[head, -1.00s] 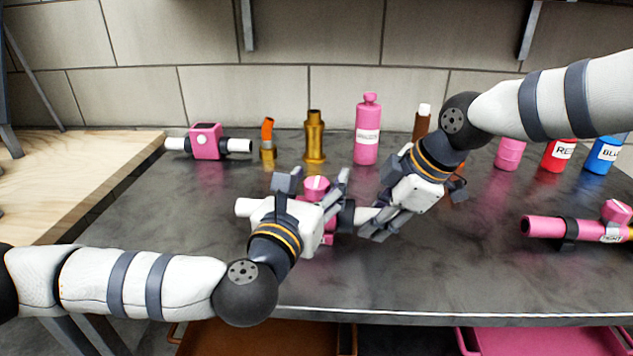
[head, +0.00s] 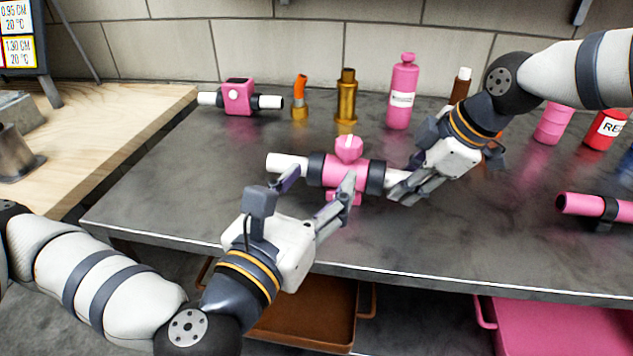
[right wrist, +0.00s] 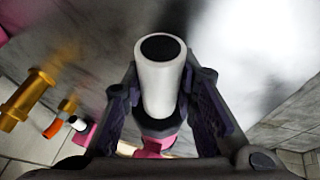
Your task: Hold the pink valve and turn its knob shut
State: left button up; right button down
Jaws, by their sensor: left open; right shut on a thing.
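The pink valve (head: 346,173) lies level over the dark worktop, with dark collars and a white pipe end on each side. Its pink knob (head: 348,149) sits on top and shows a pale mark. My right gripper (head: 408,186) is shut on the valve's right white pipe end, which also shows between its fingers in the right wrist view (right wrist: 160,85). My left gripper (head: 318,182) is open and empty, in front of the valve and below its knob in the picture. Its right finger overlaps the valve body in the picture; I cannot tell if they touch.
Behind stand a pink device (head: 238,97) with white ends, an orange-tipped fitting (head: 300,98), a brass fitting (head: 346,100) and a pink bottle (head: 402,92). A pink pipe (head: 585,206) lies at right. The worktop's front left is clear.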

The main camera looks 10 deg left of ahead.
jog(key=c, duration=1.2)
grip_release()
